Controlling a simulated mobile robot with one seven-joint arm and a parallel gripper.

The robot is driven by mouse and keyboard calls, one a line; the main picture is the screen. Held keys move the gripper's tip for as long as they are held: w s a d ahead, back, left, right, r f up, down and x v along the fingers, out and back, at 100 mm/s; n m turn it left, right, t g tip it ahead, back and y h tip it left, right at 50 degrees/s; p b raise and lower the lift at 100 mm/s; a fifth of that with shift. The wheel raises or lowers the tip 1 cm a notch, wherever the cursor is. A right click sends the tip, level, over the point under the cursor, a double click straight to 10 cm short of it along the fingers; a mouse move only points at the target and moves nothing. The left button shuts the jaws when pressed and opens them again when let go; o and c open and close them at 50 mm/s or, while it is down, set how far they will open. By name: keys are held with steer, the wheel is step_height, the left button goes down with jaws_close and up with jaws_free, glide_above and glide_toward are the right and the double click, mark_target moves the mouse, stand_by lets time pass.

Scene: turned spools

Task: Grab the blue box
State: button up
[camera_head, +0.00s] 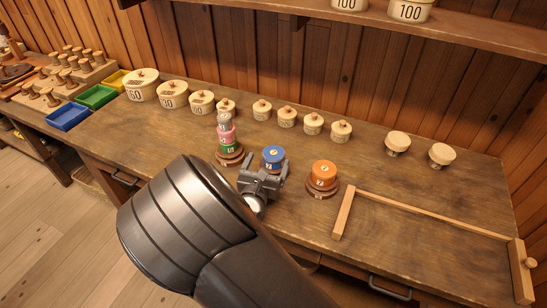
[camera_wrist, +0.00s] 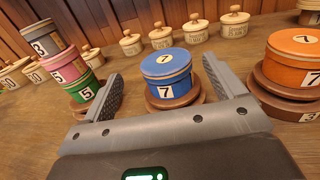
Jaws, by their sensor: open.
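A round blue box (camera_head: 273,153) with a lid and a 7 label stands upright on a brown round base on the bench. In the wrist view the blue box (camera_wrist: 166,76) is in the middle, on its brown base (camera_wrist: 173,102). My gripper (camera_head: 263,172) is open, with its fingers pointing toward the box. In the wrist view the fingers of my gripper (camera_wrist: 162,84) appear to either side of the box, with visible gaps. I cannot tell how far the box reaches between them. Nothing is held.
A stack of grey, pink and green boxes (camera_head: 226,135) stands close on the left, and an orange box (camera_head: 323,174) on the right, each on a brown base. Cream lidded pots (camera_head: 262,109) line the back. A wooden frame (camera_head: 430,215) lies right. A blue tray (camera_head: 68,117) sits far left.

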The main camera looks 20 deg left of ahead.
mark_target(273, 153)
steer(key=w, duration=0.5)
steer(key=shift+w+a+f, duration=0.1)
steer(key=shift+a+f, duration=0.1)
steer(key=shift+f, duration=0.05)
steer(key=shift+c, duration=0.3)
steer(key=c, duration=1)
steer(key=shift+r, duration=0.15)
